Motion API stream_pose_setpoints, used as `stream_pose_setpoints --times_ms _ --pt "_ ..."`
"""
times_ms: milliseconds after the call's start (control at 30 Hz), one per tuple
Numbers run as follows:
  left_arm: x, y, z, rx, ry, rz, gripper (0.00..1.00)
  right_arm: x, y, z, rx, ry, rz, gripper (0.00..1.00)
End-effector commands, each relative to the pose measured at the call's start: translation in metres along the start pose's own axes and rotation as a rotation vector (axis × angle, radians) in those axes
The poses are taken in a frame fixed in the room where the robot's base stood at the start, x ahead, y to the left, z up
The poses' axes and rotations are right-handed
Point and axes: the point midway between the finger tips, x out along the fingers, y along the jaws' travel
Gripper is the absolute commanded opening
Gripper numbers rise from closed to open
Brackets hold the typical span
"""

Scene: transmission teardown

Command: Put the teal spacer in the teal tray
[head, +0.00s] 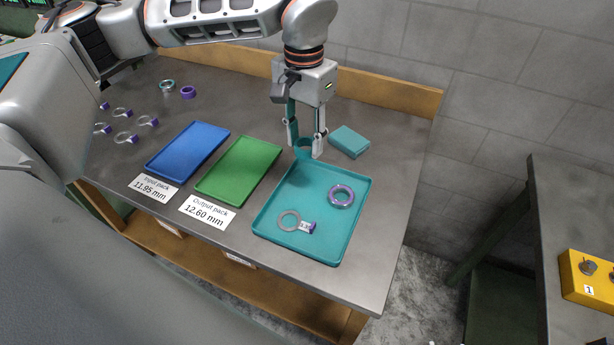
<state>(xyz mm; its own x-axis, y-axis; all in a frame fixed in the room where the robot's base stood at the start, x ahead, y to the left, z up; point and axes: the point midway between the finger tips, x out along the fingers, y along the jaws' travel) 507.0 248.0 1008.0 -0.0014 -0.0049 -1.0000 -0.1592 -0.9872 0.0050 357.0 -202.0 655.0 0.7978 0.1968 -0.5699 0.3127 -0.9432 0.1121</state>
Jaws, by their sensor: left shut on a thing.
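My left gripper (305,148) points down just beyond the far edge of the teal tray (262,223). It is shut on a small teal piece, the teal spacer (302,154), which shows between the fingertips. The fingers partly hide it, and I cannot tell whether it touches the tray's edge. The tray holds a purple-grey ring (341,196) and a grey ring with a purple tag (290,221). My right gripper is not in view.
A teal block (349,141) lies right of the gripper. A green tray (238,170) and a blue tray (187,150) lie left of the teal tray. Several tagged rings sit at the far left. A yellow control box (590,281) stands on the right bench.

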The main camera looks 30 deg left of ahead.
Motion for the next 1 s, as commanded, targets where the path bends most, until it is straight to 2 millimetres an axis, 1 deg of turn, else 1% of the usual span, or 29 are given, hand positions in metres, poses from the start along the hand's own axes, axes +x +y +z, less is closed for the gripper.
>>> stream_pose_setpoints --times_ms 33,100,200,300,567,700,800,1000 --pt "0.015 0.000 0.001 0.001 -0.006 0.002 0.08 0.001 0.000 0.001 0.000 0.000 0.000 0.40" --pt "0.032 0.000 0.002 0.001 -0.006 0.002 0.08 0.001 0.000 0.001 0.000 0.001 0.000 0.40" --pt "0.051 0.000 0.001 0.000 -0.004 0.002 0.08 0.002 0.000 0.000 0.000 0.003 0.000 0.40" --pt "0.065 0.000 0.000 0.000 -0.001 0.001 0.08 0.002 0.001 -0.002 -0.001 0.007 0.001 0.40" --pt "0.082 0.000 0.000 0.000 -0.001 0.000 0.08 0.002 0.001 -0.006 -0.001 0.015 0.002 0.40" --pt "0.102 0.000 0.000 0.000 -0.002 0.001 0.08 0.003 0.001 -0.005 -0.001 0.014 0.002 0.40" --pt "0.111 0.000 0.000 0.001 -0.001 0.001 0.08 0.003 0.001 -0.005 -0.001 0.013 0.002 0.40" --pt "0.111 0.000 0.000 0.001 0.001 0.000 0.08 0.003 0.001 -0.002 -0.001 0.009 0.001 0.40"
